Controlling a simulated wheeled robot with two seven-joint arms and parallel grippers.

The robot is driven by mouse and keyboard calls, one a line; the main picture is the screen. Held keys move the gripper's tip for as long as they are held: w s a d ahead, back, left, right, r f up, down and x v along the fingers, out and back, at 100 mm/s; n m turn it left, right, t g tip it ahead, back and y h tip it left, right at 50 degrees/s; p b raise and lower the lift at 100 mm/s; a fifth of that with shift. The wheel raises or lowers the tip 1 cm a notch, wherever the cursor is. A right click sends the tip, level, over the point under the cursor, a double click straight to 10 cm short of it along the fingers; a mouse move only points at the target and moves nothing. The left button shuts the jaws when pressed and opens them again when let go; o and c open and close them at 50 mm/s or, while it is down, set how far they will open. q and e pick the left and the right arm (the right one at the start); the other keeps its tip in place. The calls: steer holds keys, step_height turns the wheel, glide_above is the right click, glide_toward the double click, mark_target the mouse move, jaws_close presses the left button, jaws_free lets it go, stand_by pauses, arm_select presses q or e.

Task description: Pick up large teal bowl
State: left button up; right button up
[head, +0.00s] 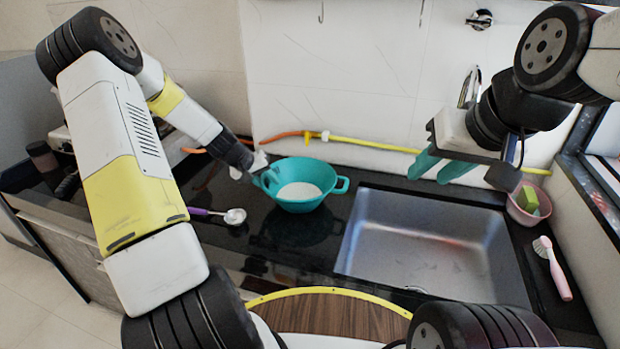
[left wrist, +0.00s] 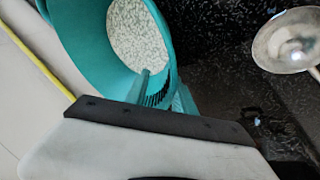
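The large teal bowl (head: 297,203) is upright at the back of the black counter, left of the sink. It has side handles and pale grains inside. I cannot tell whether its base touches the counter. My left gripper (head: 258,174) is at its left rim. In the left wrist view, the fingers (left wrist: 162,92) straddle the wall of the bowl (left wrist: 90,45), one inside and one outside, close together with the rim and handle area between them. My right gripper (head: 441,167) hangs above the back right of the sink, its teal fingers apart and empty.
A metal ladle with a purple handle (head: 235,216) lies left of the bowl; its head (left wrist: 288,42) shows in the left wrist view. The sink (head: 425,245) is empty. A pink container with a sponge (head: 528,199) and a pink brush (head: 553,268) are at right. A yellow hose (head: 370,145) runs behind.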

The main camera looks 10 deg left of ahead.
mark_target(280, 193)
arm_select(q)
steer(key=x, duration=0.4)
steer(key=shift+a+f, duration=0.1)
steer(key=shift+f, duration=0.4)
jaws_close()
stand_by(0.9)
